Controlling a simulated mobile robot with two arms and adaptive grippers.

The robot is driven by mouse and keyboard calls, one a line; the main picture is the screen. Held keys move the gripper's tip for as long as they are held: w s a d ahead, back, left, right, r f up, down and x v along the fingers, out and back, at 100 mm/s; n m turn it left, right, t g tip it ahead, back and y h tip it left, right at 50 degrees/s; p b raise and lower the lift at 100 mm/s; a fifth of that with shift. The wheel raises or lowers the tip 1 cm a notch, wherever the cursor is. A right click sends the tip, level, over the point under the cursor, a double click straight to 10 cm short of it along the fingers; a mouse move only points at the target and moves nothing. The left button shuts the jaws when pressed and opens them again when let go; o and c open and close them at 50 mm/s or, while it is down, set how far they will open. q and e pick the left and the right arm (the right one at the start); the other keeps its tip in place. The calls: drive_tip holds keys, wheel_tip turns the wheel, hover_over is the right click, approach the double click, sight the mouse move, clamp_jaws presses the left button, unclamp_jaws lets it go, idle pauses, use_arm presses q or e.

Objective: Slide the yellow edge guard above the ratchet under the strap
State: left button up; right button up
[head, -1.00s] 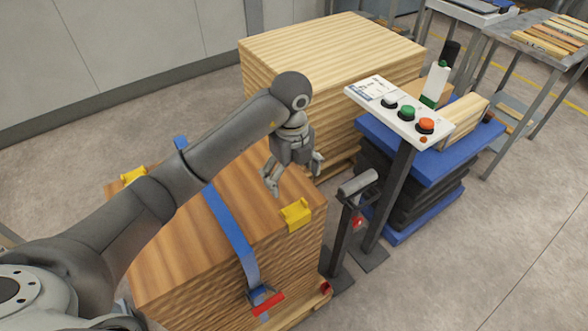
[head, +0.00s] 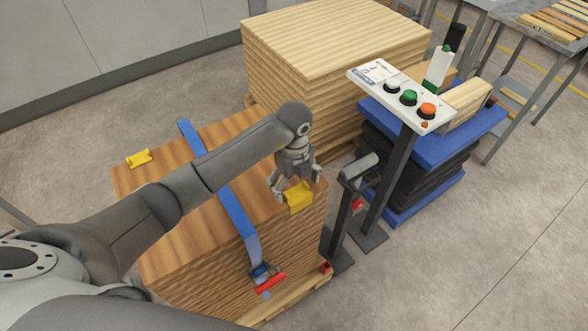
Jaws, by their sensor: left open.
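A yellow edge guard (head: 298,198) sits on the front right top edge of the wooden stack (head: 180,235), to the right of the strap. The blue strap (head: 232,205) runs over the stack's top and down its front face to the ratchet (head: 265,277) with a red handle. A second yellow edge guard (head: 139,158) lies at the far left edge of the top. My left gripper (head: 295,196) is open, pointing down, with its fingers around or just above the right-hand guard; contact cannot be told. My right gripper is not in view.
A control panel (head: 400,95) on a post and a grey cylinder-topped stand (head: 358,167) rise close to the right of the stack. A paler wood stack (head: 330,50) stands behind. A blue lift table (head: 440,140) is at the right. Floor at far right is clear.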

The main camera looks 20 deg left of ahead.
use_arm(q)
drive_tip(key=shift+f, duration=0.65)
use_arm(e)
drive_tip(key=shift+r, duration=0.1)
